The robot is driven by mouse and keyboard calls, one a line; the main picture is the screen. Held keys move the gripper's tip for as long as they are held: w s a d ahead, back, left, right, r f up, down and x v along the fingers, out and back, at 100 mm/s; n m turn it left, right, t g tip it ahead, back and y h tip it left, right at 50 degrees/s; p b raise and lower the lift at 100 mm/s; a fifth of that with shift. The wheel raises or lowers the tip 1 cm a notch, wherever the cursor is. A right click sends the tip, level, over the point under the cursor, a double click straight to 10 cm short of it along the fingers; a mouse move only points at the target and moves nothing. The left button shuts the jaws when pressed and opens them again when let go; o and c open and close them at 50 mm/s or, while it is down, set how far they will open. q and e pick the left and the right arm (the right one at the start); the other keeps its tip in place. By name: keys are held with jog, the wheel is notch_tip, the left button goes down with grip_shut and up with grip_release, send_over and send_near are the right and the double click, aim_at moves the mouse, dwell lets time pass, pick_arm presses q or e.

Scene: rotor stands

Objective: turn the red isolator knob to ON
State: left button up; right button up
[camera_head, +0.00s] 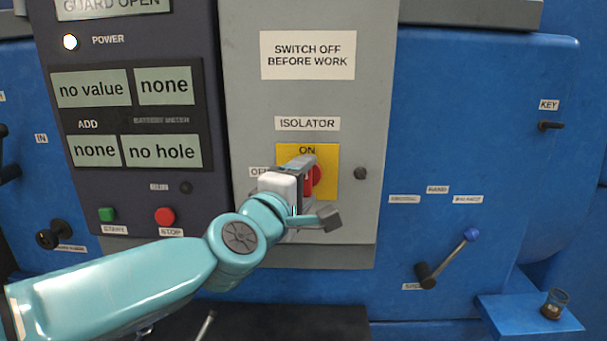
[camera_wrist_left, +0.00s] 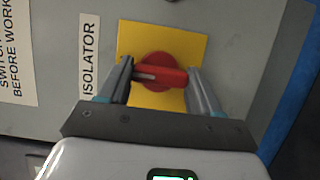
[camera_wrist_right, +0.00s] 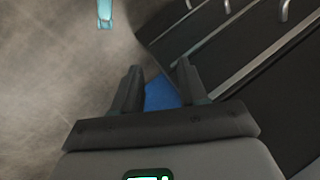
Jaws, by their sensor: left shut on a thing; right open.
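The red isolator knob (camera_head: 317,174) sits on a yellow plate (camera_head: 328,189) below the ISOLATOR label. The head view shows ON above it and part of OFF to its left. My left gripper (camera_head: 309,187) is at the knob and hides much of it. In the left wrist view, its fingers are shut on the two ends of the knob's red bar (camera_wrist_left: 172,77). The white mark on the bar points toward the ISOLATOR label (camera_wrist_left: 89,53), the ON side. My right gripper (camera_wrist_right: 157,82) is open and empty, away from the panel.
A dark control panel (camera_head: 130,207) with START and STOP buttons is left of the isolator box. A blue-knobbed lever (camera_head: 448,259) and a small shelf (camera_head: 525,318) with a cup are at the lower right. A KEY fitting (camera_head: 550,125) is far right.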

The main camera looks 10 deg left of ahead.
dwell(0.3)
pick_arm(q)
jog(key=o, duration=1.1)
jog(key=shift+c, duration=0.2)
jog(key=s+a, duration=0.3)
jog(key=s, duration=1.3)
jog(key=shift+p, duration=0.45)
jog(key=shift+s, duration=0.25)
